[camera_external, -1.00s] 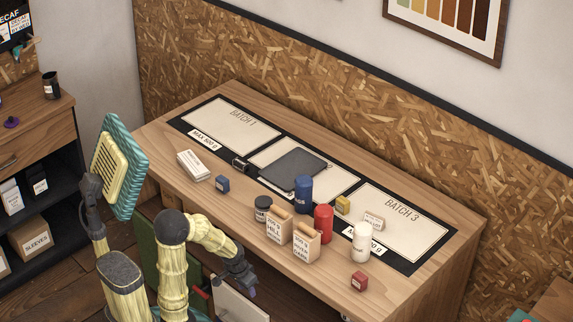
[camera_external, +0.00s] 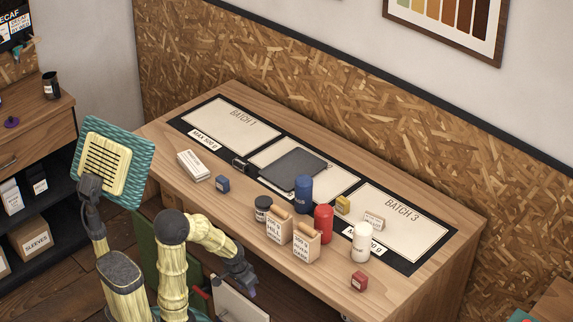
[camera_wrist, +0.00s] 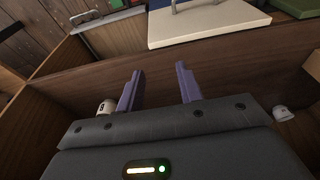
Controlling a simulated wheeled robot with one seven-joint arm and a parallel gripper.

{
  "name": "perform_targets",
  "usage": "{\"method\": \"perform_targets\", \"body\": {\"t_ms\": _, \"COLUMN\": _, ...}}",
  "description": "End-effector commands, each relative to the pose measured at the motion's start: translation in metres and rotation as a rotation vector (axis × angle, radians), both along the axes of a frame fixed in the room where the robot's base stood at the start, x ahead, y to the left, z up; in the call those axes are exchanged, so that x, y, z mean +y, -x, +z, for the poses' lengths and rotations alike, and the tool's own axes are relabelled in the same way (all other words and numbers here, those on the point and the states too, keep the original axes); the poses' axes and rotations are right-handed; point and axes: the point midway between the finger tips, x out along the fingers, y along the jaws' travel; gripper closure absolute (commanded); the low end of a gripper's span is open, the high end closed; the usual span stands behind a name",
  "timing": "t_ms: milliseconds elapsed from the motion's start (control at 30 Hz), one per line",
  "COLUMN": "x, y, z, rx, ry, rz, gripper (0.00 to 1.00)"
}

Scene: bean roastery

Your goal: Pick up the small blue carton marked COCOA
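A small dark blue carton (camera_external: 222,184) stands on the wooden table near its front edge, left of the middle. Its marking is too small to read. My gripper (camera_external: 250,291) is low in front of the table, to the right of the carton and apart from it. In the wrist view my gripper (camera_wrist: 160,76) shows two purple fingers spread apart with nothing between them. The carton does not show in the wrist view.
A white box (camera_external: 193,165) lies left of the carton. To its right stand a dark jar (camera_external: 263,208), two paper bags (camera_external: 306,242), a blue canister (camera_external: 304,194), a red canister (camera_external: 323,223) and a white bottle (camera_external: 361,242). A grey slab (camera_external: 292,167) lies behind.

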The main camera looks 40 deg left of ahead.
Motion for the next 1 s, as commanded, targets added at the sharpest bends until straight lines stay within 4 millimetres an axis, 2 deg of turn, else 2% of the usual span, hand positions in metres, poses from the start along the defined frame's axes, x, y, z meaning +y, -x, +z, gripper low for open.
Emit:
{"method": "perform_targets", "body": {"t_ms": 233, "x": 0.0, "y": 0.0, "z": 0.0, "rx": 0.0, "ry": 0.0, "rz": 0.0, "gripper": 0.64}}
{"method": "perform_targets", "body": {"t_ms": 367, "x": 0.0, "y": 0.0, "z": 0.0, "rx": 0.0, "ry": 0.0, "rz": 0.0, "gripper": 0.38}}
{"method": "perform_targets", "body": {"t_ms": 400, "x": 0.0, "y": 0.0, "z": 0.0, "rx": 0.0, "ry": 0.0, "rz": 0.0, "gripper": 0.36}}
{"method": "perform_targets", "body": {"t_ms": 767, "x": 0.003, "y": 0.002, "z": 0.005, "rx": 0.026, "ry": 0.012, "rz": 0.032, "gripper": 0.36}}
{"method": "perform_targets", "body": {"t_ms": 1000, "x": 0.017, "y": 0.021, "z": 0.025, "rx": 0.199, "ry": 0.123, "rz": 0.258, "gripper": 0.36}}
